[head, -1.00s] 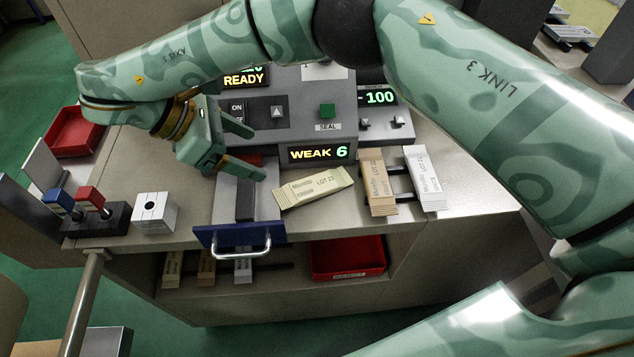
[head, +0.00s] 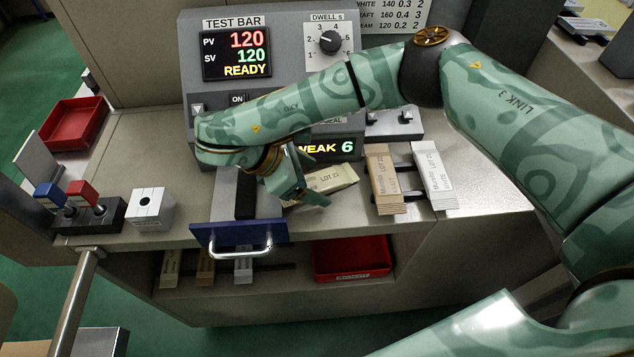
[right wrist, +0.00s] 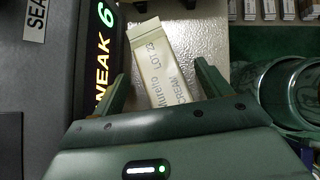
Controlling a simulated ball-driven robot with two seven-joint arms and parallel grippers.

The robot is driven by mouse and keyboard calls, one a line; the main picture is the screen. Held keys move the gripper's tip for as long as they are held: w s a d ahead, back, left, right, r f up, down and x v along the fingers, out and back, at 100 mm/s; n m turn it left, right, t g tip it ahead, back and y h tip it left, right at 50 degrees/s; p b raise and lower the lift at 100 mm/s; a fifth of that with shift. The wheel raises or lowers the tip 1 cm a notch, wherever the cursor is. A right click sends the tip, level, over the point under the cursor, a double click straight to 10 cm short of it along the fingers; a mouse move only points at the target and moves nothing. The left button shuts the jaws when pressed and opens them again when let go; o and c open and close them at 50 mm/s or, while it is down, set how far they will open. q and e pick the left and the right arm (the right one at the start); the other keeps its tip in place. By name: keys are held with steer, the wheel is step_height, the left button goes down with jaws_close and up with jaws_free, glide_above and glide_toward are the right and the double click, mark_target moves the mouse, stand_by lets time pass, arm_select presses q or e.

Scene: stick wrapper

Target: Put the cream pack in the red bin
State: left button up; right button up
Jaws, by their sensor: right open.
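The cream pack (head: 338,178) lies flat on the bench in front of the tester, partly hidden by my right gripper in the head view. My right gripper (head: 309,188) is open over the pack's left part. Another red bin (head: 72,140) stands at the far left. My left gripper is not in view.
A brown pack (head: 383,180) and a white pack (head: 435,177) lie on a rack to the right. The tester (head: 225,88) stands behind. A blue-fronted drawer (head: 215,238) with a handle juts out at the front. A white block (head: 152,210) stands left.

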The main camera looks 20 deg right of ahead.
steer(key=shift+d+f, duration=0.15)
steer(key=shift+f, duration=0.05)
steer(key=shift+r, duration=0.1)
steer(key=c, duration=1.3)
steer(key=shift+o, duration=0.2)
